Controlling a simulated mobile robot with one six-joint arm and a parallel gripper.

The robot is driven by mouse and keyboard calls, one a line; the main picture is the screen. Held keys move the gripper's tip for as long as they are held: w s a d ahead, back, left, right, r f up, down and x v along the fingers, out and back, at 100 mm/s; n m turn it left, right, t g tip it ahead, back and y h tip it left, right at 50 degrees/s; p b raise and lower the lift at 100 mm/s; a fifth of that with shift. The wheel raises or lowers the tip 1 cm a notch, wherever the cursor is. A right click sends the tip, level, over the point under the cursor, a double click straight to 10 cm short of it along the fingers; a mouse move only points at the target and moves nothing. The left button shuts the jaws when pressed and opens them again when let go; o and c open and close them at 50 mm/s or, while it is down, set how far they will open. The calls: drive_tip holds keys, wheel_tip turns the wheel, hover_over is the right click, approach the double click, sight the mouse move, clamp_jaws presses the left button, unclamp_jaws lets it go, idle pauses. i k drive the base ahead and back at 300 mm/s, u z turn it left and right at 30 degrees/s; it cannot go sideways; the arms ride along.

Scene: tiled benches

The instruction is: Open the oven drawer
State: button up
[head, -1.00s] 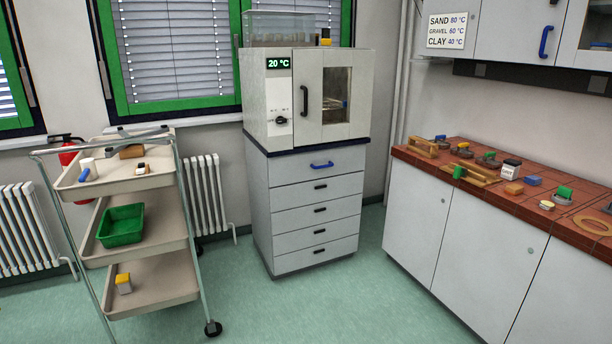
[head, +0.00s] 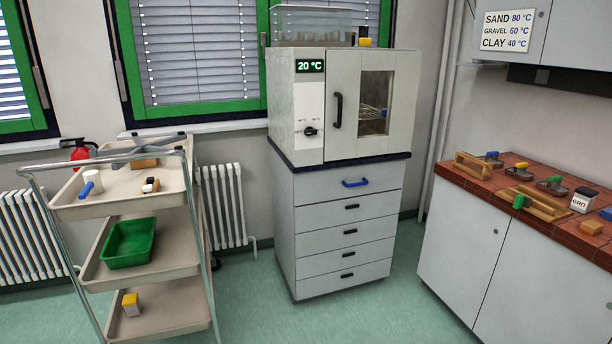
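The oven (head: 302,132) stands on a grey drawer cabinet in the middle of the head view. Its display reads 20 °C, and its windowed door with a black handle (head: 337,110) is shut. Directly below the oven, the top drawer (head: 325,187) has a blue handle (head: 355,182) and is closed. Several drawers with black handles, the upper one (head: 340,208) among them, lie below it and are also closed. My gripper is not in view.
A three-tier trolley (head: 150,265) stands at the left, with a green tray (head: 130,243) on its middle shelf. A tiled bench with white cupboards (head: 462,240) stands at the right. Green floor (head: 390,310) is free before the drawers. A radiator (head: 222,205) is behind.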

sight(311, 187)
drive_tip(key=u, duration=0.35)
drive_tip(key=i, duration=2.1)
drive_tip(key=u, duration=0.3)
